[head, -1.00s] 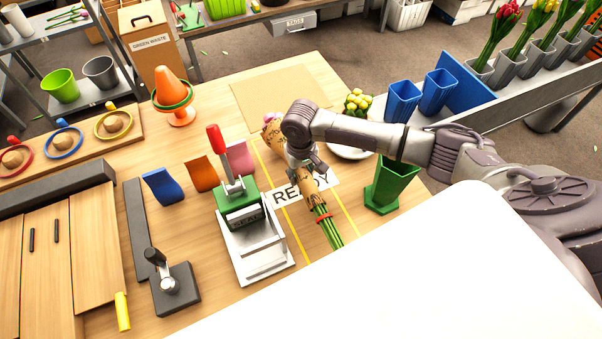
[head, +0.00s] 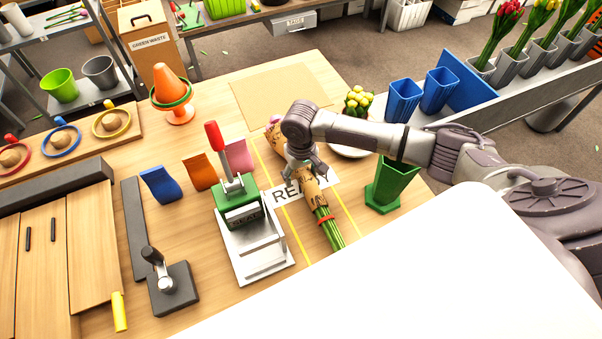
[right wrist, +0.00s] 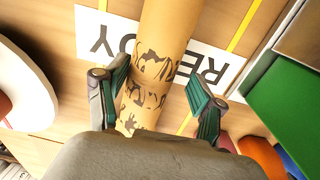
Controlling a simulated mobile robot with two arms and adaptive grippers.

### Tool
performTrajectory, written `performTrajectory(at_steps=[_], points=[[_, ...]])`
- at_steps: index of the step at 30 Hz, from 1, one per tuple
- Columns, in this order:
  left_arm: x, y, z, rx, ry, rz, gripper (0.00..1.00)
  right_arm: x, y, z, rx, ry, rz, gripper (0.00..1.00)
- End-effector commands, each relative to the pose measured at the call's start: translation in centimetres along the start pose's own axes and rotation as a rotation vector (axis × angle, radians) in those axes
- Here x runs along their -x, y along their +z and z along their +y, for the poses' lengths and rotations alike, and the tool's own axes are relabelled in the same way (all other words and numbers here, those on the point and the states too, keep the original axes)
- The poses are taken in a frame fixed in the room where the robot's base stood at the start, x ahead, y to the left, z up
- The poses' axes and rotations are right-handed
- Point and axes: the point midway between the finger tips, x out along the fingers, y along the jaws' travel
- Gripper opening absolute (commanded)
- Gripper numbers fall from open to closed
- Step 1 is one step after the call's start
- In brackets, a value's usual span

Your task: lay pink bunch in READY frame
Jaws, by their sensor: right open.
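The pink bunch (head: 317,198) is wrapped in brown patterned paper, with green stems and a red band at its near end. It lies across the white READY label (head: 283,196), between the yellow lines (head: 292,228). A little pink shows at its far end; my arm hides part of it. My right gripper (head: 306,178) is just over the wrap. In the right wrist view the fingers (right wrist: 158,105) stand open, one on each side of the wrap (right wrist: 160,45), with gaps showing. My left gripper is not in view.
A green sealing press (head: 243,212) stands left of the frame and a green vase (head: 388,186) right of it. A white plate (head: 350,151) and yellow flowers (head: 357,101) are behind my arm. Bare wood lies near the stems.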

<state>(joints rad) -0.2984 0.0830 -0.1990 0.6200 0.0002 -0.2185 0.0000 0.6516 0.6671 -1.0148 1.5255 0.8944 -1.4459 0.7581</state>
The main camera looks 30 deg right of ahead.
Motion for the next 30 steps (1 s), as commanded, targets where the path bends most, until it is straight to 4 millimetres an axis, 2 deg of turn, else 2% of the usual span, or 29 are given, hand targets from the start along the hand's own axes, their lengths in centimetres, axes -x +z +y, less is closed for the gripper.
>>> performTrajectory(at_steps=[5, 12, 18, 23, 30], points=[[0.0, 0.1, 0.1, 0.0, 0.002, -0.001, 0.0, 2.1, -0.1, 0.0, 0.001, -0.001, 0.005, 0.68], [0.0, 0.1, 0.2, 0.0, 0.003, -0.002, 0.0, 7.3, -0.2, 0.0, 0.001, -0.002, 0.006, 0.68], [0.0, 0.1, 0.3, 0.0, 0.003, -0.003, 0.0, 10.6, -0.1, 0.0, 0.0, -0.001, 0.004, 0.68], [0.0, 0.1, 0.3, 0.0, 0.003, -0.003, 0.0, 11.8, -0.1, 0.0, 0.0, -0.001, 0.002, 0.68], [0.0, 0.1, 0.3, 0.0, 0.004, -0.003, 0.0, 12.0, -0.1, 0.0, -0.001, -0.001, 0.002, 0.68]])
